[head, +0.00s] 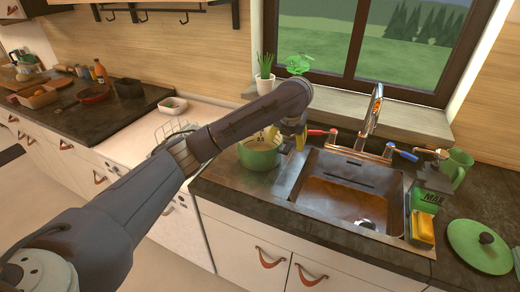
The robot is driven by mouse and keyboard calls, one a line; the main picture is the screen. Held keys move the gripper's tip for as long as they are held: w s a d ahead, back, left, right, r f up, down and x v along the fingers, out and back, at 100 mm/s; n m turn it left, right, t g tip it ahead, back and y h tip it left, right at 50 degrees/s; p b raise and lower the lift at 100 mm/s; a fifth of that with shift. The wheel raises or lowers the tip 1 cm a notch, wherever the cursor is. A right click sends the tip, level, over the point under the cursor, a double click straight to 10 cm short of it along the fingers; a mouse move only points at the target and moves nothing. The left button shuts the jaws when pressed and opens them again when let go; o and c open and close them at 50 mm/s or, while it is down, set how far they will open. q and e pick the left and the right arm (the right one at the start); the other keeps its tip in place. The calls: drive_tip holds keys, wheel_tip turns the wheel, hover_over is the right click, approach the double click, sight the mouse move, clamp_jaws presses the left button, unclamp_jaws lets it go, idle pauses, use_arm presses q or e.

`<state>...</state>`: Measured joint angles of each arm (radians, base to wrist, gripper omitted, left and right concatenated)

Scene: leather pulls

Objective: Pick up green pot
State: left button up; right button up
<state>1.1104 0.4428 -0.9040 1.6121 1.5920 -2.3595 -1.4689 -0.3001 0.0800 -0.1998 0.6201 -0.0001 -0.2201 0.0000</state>
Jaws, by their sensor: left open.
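The green pot (258,157) stands on the dark counter just left of the sink. My left arm reaches across from the lower left and passes over the pot's left side. My left gripper (290,140) points down at the pot's right upper edge and is open. Its fingers are small here, and I cannot tell whether they touch the pot. Part of the pot's rim is hidden by my arm. A green lid (478,246) with a dark knob lies on the counter at the far right. My right gripper is not in view.
The metal sink (345,195) with its tap (372,110) is right of the pot. A potted plant (265,82) is on the windowsill behind.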

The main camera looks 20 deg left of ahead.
use_arm(q)
drive_tip(key=shift+x, duration=2.55)
drive_tip(key=shift+c, duration=0.4)
drive_tip(key=shift+s, duration=0.1)
clamp_jaws()
drive_tip(key=shift+a, duration=0.1)
